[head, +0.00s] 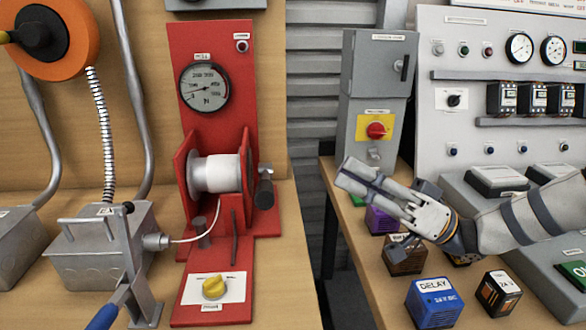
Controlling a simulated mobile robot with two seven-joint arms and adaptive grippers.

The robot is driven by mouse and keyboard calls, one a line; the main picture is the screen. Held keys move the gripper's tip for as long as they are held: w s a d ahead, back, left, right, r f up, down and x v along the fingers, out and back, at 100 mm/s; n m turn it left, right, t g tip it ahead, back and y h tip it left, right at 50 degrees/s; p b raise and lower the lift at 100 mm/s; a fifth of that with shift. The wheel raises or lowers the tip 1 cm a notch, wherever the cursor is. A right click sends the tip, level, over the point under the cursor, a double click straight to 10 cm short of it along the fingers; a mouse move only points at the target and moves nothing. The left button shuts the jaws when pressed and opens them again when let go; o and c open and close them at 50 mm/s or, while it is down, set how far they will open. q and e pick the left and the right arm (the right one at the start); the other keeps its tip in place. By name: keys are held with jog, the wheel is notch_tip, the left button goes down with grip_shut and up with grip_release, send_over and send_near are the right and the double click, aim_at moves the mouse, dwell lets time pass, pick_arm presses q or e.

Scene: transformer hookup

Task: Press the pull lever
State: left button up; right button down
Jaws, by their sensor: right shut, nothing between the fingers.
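A lever with a blue grip (103,316) and a grey shaft stands at the lower left, in front of the grey metal box (95,262). The red winch stand (212,120) beside it carries a white drum, a dark crank-like handle (264,188) on its right side and a thin dark upright bar (235,236). I cannot tell which of these is the pull lever. My right gripper (352,180) is shut and empty over the right bench, pointing left, clear of the stand and the levers. My left gripper is out of view.
Coloured blocks, including a blue DELAY block (432,303), sit on the right bench below my right arm. A grey switch cabinet (372,95) stands behind the gripper. A gap separates the benches. An orange reel (45,35) and conduit hang at the upper left.

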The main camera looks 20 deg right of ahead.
notch_tip(320, 180, up, 4)
jog(key=r, duration=0.1)
send_over(265, 181)
jog(key=s+d, duration=0.1)
jog(key=d, duration=0.3)
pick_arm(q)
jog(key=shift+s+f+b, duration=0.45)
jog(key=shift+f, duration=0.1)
pick_arm(e)
jog(key=f, duration=0.2)
jog(key=s+a+f, duration=0.1)
jog(key=f, duration=0.1)
